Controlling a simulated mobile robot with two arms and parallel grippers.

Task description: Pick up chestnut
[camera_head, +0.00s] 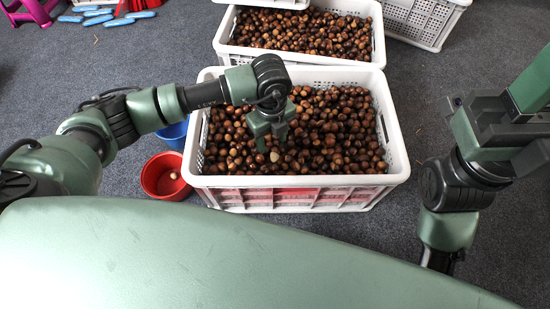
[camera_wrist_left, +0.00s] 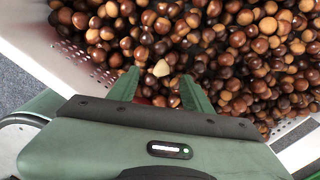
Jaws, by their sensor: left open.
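Many brown chestnuts (camera_head: 330,125) fill the near white crate (camera_head: 398,150). My left gripper (camera_head: 270,146) points down over the left part of this crate, close to the chestnuts. In the left wrist view its two green fingers (camera_wrist_left: 160,90) are spread apart. A pale tan chestnut (camera_wrist_left: 161,68) shows between and just beyond the fingertips; it also shows in the head view (camera_head: 274,157) just below the gripper. Whether the fingers touch any chestnuts cannot be told. My right arm is at the right, and its gripper fingers do not show.
A red bucket (camera_head: 153,178) with something small and pale in it stands left of the crate, beside a blue bucket (camera_head: 174,132). A second chestnut crate (camera_head: 228,45) stands behind. Another white crate (camera_head: 425,20) is at the back right. Grey carpet lies around.

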